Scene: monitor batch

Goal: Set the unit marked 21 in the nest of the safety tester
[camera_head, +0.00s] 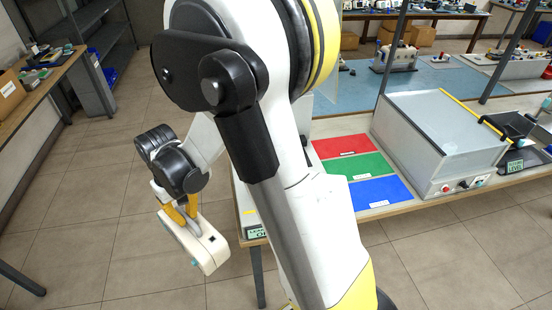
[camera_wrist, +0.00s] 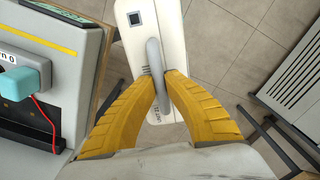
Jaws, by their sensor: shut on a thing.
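My gripper (camera_head: 184,211) has its yellow fingers shut on the grey handle of a white, slab-like unit (camera_head: 208,252). The unit hangs clear of the floor, left of the table's near end. In the wrist view the fingertips (camera_wrist: 161,78) meet at the handle, and the white unit (camera_wrist: 168,28) shows a dark square window and small print that I cannot read surely. A grey box with a sloped lid and yellow edge (camera_head: 437,128) stands on the table at right, with buttons on its front; it may be the safety tester. I cannot make out its nest.
Red (camera_head: 343,145), green (camera_head: 353,166) and blue (camera_head: 381,191) mats lie on the table. A small display sign (camera_head: 254,232) stands at its near corner. In the wrist view a grey panel with a yellow stripe (camera_wrist: 38,38) and a teal plug (camera_wrist: 22,77) is close at left.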

